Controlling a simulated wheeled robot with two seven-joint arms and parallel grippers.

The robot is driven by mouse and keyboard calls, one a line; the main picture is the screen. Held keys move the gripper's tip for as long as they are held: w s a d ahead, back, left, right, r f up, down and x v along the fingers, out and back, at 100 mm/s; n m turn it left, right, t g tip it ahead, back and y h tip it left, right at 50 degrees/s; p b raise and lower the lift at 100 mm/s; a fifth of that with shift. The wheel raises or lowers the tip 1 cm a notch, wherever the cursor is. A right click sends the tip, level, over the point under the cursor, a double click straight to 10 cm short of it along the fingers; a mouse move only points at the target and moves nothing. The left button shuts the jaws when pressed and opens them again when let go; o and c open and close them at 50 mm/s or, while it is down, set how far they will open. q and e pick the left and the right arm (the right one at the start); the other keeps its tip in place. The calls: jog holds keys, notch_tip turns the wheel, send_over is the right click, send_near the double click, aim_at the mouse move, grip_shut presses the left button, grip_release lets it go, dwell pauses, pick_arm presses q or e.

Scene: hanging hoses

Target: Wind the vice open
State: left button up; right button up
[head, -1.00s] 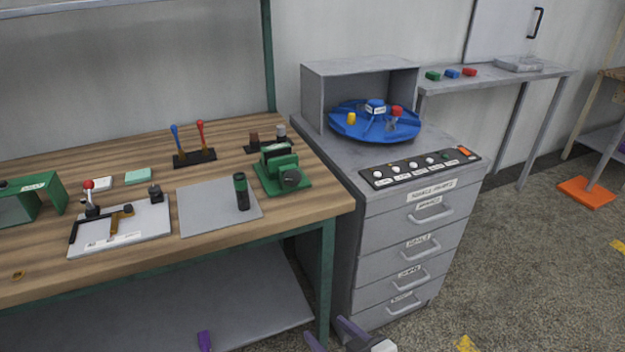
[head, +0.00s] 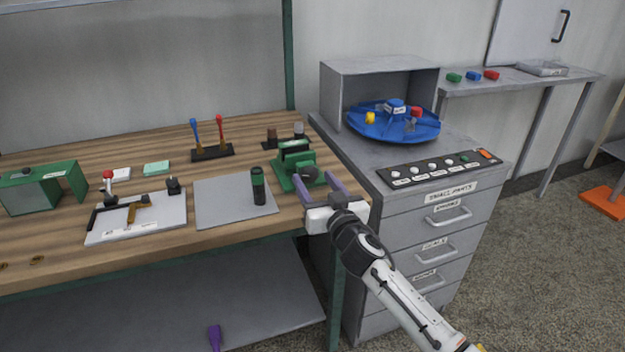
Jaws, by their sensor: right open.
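The green vice (head: 291,166) stands on the right end of the wooden workbench. A dark round knob (head: 309,174) is on its front. My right gripper (head: 312,180) is open, with its two purple fingers pointing at the vice, one on each side of the knob in the picture. I cannot tell whether the fingers touch it. Nothing is held between them. Only a purple tip of my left gripper (head: 214,338) shows at the bottom edge; its jaw state is hidden.
A dark green cylinder (head: 258,186) stands on a grey mat (head: 222,205) left of the vice. Dark pegs (head: 271,138) stand behind it. A grey drawer cabinet (head: 400,250) with a blue turntable (head: 370,128) is close on the right.

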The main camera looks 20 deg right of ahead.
jog(key=shift+w, duration=0.95)
jog(key=c, duration=1)
jog(key=shift+c, duration=0.2)
jog(key=shift+n, duration=0.3)
